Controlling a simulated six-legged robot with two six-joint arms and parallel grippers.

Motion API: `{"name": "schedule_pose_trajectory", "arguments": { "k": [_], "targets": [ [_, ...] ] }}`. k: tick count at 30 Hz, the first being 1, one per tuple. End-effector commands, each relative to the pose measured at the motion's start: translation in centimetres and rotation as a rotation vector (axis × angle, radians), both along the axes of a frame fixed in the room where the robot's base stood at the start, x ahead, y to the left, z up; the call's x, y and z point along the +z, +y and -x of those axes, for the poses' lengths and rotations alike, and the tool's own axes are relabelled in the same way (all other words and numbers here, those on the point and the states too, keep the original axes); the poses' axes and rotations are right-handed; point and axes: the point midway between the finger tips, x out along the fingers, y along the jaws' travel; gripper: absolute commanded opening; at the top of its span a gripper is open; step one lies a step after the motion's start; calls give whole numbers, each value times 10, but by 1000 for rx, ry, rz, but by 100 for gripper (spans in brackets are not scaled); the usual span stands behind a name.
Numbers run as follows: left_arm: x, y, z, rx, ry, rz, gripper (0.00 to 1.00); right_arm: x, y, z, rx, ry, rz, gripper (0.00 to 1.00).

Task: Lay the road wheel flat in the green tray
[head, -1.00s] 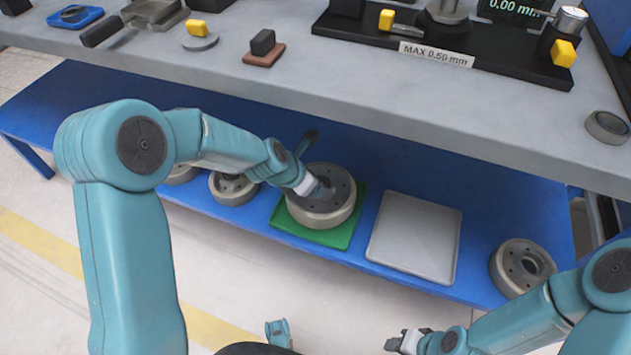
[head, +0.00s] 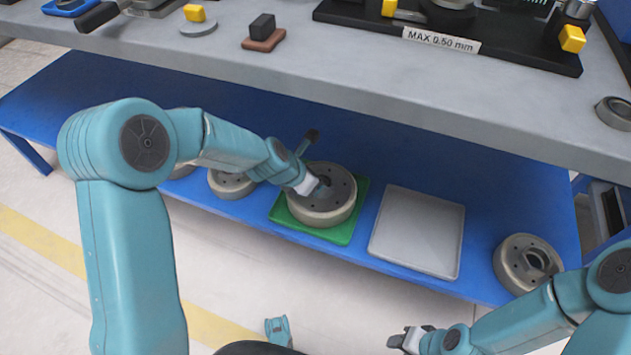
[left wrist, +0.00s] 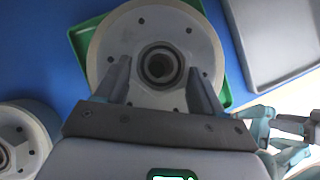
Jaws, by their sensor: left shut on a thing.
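The road wheel (head: 341,206) is a grey-beige disc with a ring of small holes and a central hub. It lies level over the green tray (head: 345,236), whose rim shows around it. It also shows in the left wrist view (left wrist: 195,45), with the green tray (left wrist: 80,40) behind it. I cannot tell whether it touches the tray floor. My left gripper (head: 318,186) is shut on the wheel at its hub, with a finger on either side in the left wrist view (left wrist: 160,85). My right gripper (head: 402,340) is low at the front, away from the wheel; its jaws are unclear.
An empty grey tray (head: 418,230) lies right of the green one on the blue shelf (head: 100,105). Another wheel (head: 507,265) is at the shelf's right end, and more wheels (head: 228,188) are at left. The grey worktop (head: 330,65) overhangs the back of the shelf.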

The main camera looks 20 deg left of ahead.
Motion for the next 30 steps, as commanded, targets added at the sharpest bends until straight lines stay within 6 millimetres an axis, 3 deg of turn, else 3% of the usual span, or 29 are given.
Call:
{"name": "schedule_pose_trajectory", "arguments": {
  "k": [1, 25, 26, 28, 30],
  "targets": [
    [6, 1, -4, 5, -16, -2, 0, 1, 0, 0, 0, 0, 0, 43],
    [-3, 1, -4, 4, -15, -2, 0, -7, 0, 0, 0, 1, 0, 43],
    [-2, 1, -4, 4, -15, -2, 74, -6, 0, 0, 0, 1, 0, 43],
    [-3, 1, -3, 4, -13, -2, 97, -6, 0, 0, 0, 1, 0, 43],
    [-4, 1, -3, 2, -10, -2, 98, -6, 0, 0, 0, 1, 0, 43]
  ]
}}
